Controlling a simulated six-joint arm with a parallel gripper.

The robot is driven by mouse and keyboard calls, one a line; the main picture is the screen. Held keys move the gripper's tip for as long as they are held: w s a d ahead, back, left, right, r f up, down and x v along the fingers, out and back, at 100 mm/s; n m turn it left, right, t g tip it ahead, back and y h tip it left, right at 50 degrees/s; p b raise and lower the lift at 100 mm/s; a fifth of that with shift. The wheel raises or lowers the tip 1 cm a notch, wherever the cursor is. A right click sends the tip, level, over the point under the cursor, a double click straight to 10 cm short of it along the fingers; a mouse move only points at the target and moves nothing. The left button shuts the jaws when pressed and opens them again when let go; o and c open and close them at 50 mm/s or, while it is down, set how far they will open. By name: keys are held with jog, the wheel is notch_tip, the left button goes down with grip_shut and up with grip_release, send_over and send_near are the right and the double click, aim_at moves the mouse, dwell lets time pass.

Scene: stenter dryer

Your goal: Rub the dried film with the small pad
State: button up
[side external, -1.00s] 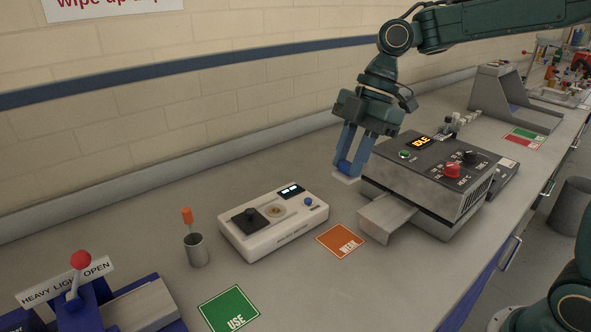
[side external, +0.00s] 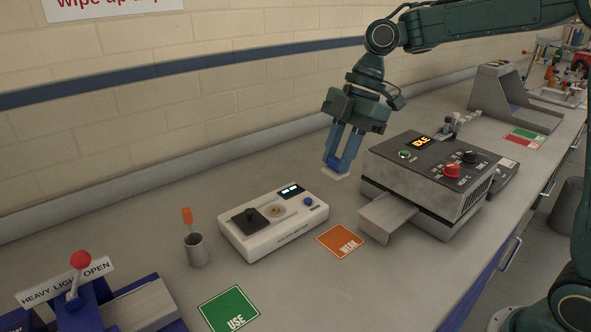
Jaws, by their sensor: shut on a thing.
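My gripper (side external: 341,160) is shut on the small pad (side external: 335,175), which has a blue grip and a thin white underside. It holds the pad above the bench, behind and to the right of the white instrument (side external: 262,238) and left of the dryer box. A round tan-brown patch (side external: 278,210) shows on top of the instrument, between its black block and its blue button. This may be the dried film, but it is too small to be sure. The pad is apart from the instrument.
The dark dryer box (side external: 430,175) reading IDLE stands at the right, with a metal tray (side external: 388,215) jutting forward. An orange WEAK card (side external: 340,241), green USE card (side external: 229,307) and metal cup (side external: 195,250) lie around the instrument. The bench behind it is clear.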

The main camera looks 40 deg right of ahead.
jog(key=w+a+f, duration=0.2)
jog(key=w+f, duration=0.1)
jog(key=w, duration=0.5)
jog(key=w+a+f, duration=0.2)
jog(key=w+f, duration=0.2)
jog(key=w, duration=0.4)
jog(key=shift+w, duration=0.3)
jog(key=shift+f, duration=3.75)
jog(key=shift+s+f, duration=0.25)
jog(key=shift+s, duration=0.05)
jog(key=shift+s+f, duration=0.1)
jog(key=shift+s, duration=2.5)
jog(key=shift+w, duration=2.95)
notch_tip(320, 180, up, 8)
